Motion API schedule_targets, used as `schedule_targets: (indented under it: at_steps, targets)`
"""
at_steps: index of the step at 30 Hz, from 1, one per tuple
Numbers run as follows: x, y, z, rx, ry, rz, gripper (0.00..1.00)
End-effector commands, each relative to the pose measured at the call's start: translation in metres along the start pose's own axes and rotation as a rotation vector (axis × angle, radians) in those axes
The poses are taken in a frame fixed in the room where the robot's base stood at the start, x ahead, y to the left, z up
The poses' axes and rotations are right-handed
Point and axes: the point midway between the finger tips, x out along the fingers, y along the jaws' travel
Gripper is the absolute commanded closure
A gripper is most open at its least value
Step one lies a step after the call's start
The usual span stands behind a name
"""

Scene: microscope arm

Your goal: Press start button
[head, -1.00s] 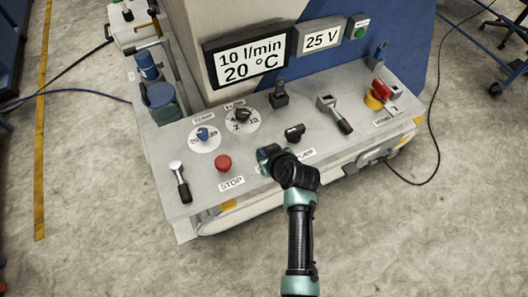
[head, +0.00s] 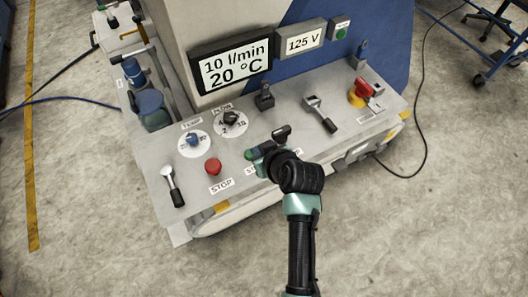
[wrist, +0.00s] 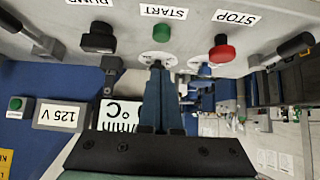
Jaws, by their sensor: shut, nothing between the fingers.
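The green start button (wrist: 161,32) stands on the panel beside its START label (wrist: 163,11), in the upside-down wrist view. In the head view, the button (head: 249,154) shows just left of my gripper, and its label is partly hidden by my arm. My gripper (wrist: 156,68) is shut and empty, its fingertips pointing at the panel close to the button. A small gap shows between tips and button in the picture; I cannot tell their exact distance or whether they touch.
The red stop button (head: 213,166) is left of the start button. A black pump switch (head: 282,134) is close on the right. Dials (head: 194,140), a lever (head: 173,187) and a black-handled lever (head: 322,115) stand around. A display (head: 303,41) reads 125 V.

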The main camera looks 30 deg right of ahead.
Motion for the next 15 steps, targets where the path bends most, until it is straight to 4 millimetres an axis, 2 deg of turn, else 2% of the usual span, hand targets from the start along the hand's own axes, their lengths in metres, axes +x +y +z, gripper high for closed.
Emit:
schedule_targets:
  at_steps: [6,15]
  targets:
    - [-0.028,0.001,0.000,0.001,0.002,0.001,1.00]
    - [-0.039,0.001,-0.001,0.001,0.002,0.001,1.00]
